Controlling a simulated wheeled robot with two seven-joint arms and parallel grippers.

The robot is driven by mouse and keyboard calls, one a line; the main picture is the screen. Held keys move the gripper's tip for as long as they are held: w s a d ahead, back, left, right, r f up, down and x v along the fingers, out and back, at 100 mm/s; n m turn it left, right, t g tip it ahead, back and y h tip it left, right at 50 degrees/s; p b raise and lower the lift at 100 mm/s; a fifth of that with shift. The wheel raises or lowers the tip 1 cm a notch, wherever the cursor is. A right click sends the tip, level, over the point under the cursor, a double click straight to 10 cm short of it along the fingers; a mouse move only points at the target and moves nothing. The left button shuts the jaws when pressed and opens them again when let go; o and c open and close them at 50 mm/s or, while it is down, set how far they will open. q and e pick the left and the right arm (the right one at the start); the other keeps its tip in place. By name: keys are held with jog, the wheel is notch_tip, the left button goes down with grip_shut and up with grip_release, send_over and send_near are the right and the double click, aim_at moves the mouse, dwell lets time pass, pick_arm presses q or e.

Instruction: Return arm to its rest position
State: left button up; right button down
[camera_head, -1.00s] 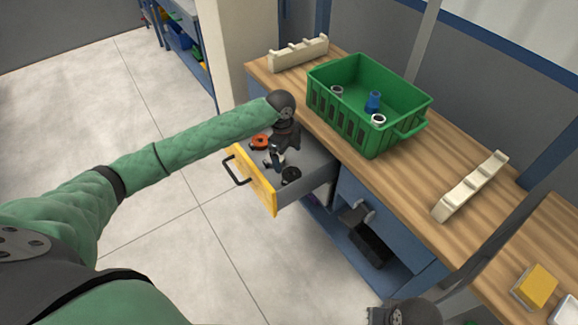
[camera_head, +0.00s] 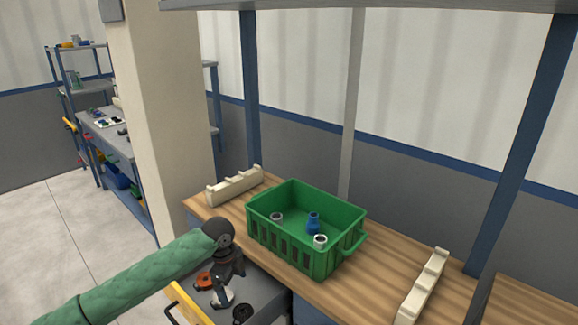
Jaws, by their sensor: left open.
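My left arm in its green sleeve comes in from the lower left. My left gripper (camera_head: 226,292) points down over the open drawer (camera_head: 262,300) and is open, with nothing seen between its fingers. The drawer has a yellow front (camera_head: 188,304) and holds an orange part (camera_head: 204,281) and a dark round part (camera_head: 242,313). The gripper partly hides the drawer's inside. My right gripper does not show in this view.
A green crate (camera_head: 290,258) with a blue pipe piece (camera_head: 313,222) and two pale ones (camera_head: 320,241) stands on the wooden bench (camera_head: 372,284). Cream notched racks lie left (camera_head: 235,187) and right (camera_head: 424,288) of it. A pillar (camera_head: 165,110) rises behind the arm.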

pick_arm(q)
jog(key=w+r+n+t+y, duration=0.1)
jog(key=w+r+n+t, duration=0.35)
jog(key=r+n, duration=0.45)
jog(key=s+d+r+n+t, duration=0.3)
jog(key=s+d+r+t, duration=0.1)
jog(key=s+d, duration=0.1)
jog(key=s+f+n+g, duration=0.2)
jog(key=s+f, duration=0.6)
jog(key=s, duration=0.4)
jog(key=s+d+f+n+g, duration=0.1)
jog(key=s+f+n+g, duration=0.1)
jog(key=s+f, duration=0.5)
jog(key=s+f+n+g+h, duration=0.1)
jog(key=s+f, duration=0.7)
jog(key=s, duration=1.1)
jog(key=shift+d+f+n+g, duration=0.3)
jog(key=shift+n+g, duration=0.25)
jog(key=shift+n, duration=0.15)
